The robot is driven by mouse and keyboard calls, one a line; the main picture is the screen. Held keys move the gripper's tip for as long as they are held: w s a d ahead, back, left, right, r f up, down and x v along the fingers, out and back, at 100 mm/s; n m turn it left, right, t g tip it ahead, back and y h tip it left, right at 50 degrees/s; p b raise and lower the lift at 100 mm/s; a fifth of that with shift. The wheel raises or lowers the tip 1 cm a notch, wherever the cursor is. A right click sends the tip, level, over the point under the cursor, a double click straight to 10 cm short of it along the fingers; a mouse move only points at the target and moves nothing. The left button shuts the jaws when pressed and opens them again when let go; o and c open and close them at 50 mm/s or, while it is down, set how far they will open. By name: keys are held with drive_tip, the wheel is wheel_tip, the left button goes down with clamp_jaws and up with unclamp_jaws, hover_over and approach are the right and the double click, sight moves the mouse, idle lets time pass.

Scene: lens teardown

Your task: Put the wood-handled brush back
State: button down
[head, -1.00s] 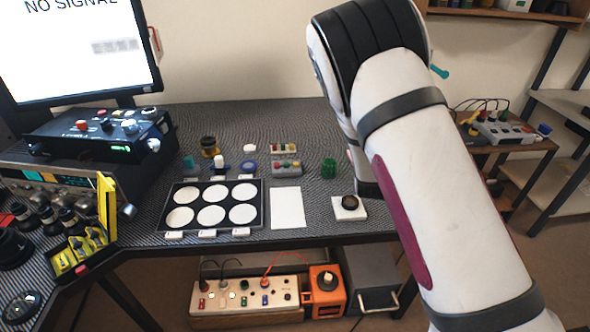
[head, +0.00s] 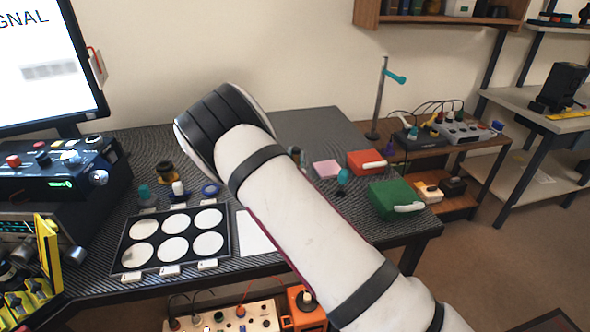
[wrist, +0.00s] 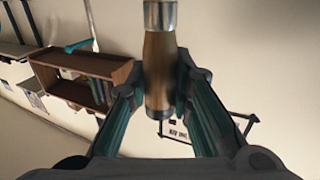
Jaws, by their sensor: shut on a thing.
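In the wrist view my gripper (wrist: 160,95) is shut on the wood-handled brush (wrist: 158,70). Its brown wooden handle lies between the two fingers, with a silver metal collar (wrist: 160,14) at the top edge of the picture. The bristles are out of view. Behind the brush are only the wall and a shelf, so it is held clear of the table. In the head view my arm (head: 290,210) reaches over the table and hides the gripper and the brush.
A tray with six white discs (head: 120,262) lies on the dark table. A green box (head: 390,199), a red box (head: 362,162) and a pink pad (head: 327,169) are at the table's right. A stand with a teal clip (head: 395,77) rises behind. A brown shelf (wrist: 75,62) shows in the wrist view.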

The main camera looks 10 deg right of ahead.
drive_tip(key=shift+d+f, duration=0.1)
drive_tip(key=shift+f, duration=1.65)
drive_tip(key=shift+f, duration=0.2)
drive_tip(key=c, duration=1.4)
unclamp_jaws()
drive_tip(key=shift+c, duration=0.2)
